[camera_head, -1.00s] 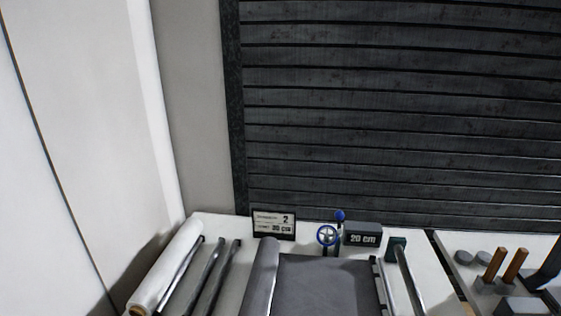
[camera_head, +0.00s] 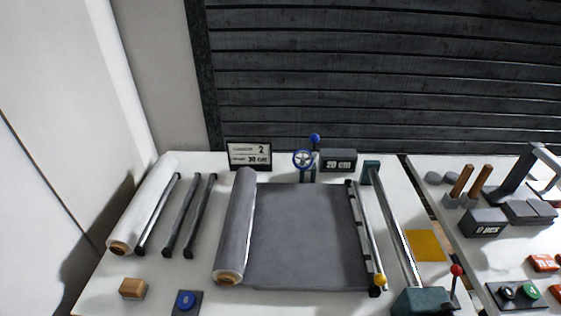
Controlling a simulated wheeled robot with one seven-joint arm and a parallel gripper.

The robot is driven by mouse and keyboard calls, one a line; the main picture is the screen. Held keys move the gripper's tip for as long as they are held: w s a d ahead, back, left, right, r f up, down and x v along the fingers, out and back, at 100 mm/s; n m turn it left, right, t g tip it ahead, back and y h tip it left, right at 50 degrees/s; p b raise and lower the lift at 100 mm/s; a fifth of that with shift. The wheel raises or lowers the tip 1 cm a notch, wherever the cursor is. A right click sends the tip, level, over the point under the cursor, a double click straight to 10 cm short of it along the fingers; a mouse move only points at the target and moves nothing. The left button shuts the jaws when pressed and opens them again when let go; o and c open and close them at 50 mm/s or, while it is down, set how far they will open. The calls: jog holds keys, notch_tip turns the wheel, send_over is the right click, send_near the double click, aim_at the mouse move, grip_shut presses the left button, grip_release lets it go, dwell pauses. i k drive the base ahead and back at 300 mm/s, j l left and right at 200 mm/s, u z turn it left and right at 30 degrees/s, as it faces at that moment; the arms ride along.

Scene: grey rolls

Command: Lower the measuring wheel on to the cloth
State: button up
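The measuring wheel (camera_head: 303,160) is a small blue-rimmed wheel with light spokes, at the back edge of the cloth. A lever with a blue ball knob (camera_head: 315,139) stands upright just right of it. The grey cloth (camera_head: 303,236) lies flat on the white table, unrolled from a grey roll (camera_head: 235,230) on its left. I cannot tell whether the wheel touches the cloth. My gripper is not in view.
A sign (camera_head: 249,154) and a "20 cm" display (camera_head: 338,160) stand at the back. A rail with a yellow knob (camera_head: 380,281) and a green-ended bar (camera_head: 394,225) lie right of the cloth. A white roll (camera_head: 143,204), wooden block (camera_head: 133,288) and blue button (camera_head: 185,301) are left.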

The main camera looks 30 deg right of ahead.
aim_at(314, 138)
jog(key=i+j+z, duration=1)
jog(key=j+z, duration=0.15)
